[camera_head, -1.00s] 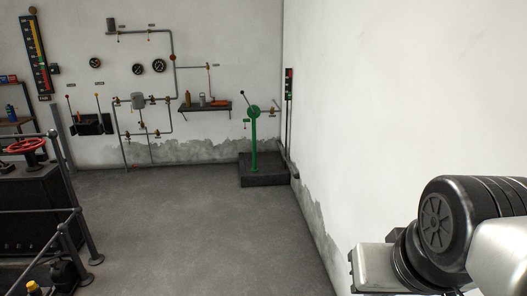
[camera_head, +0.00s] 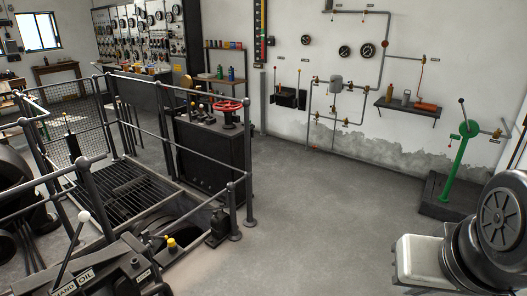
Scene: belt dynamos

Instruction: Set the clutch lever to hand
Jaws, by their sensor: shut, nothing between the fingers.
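A lever with a white ball knob (camera_head: 84,215) stands at the lower left of the head view. I cannot tell for certain from the label alone that this is the clutch lever. Part of my arm shows at the lower right, but my gripper is out of view.
Railings (camera_head: 165,125) surround a floor grating (camera_head: 120,190) and pit. A black cabinet (camera_head: 212,160) with a red handwheel (camera_head: 227,107) stands behind them. A green lever stand (camera_head: 455,170) is on a plinth at the right. The floor (camera_head: 310,220) between is clear.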

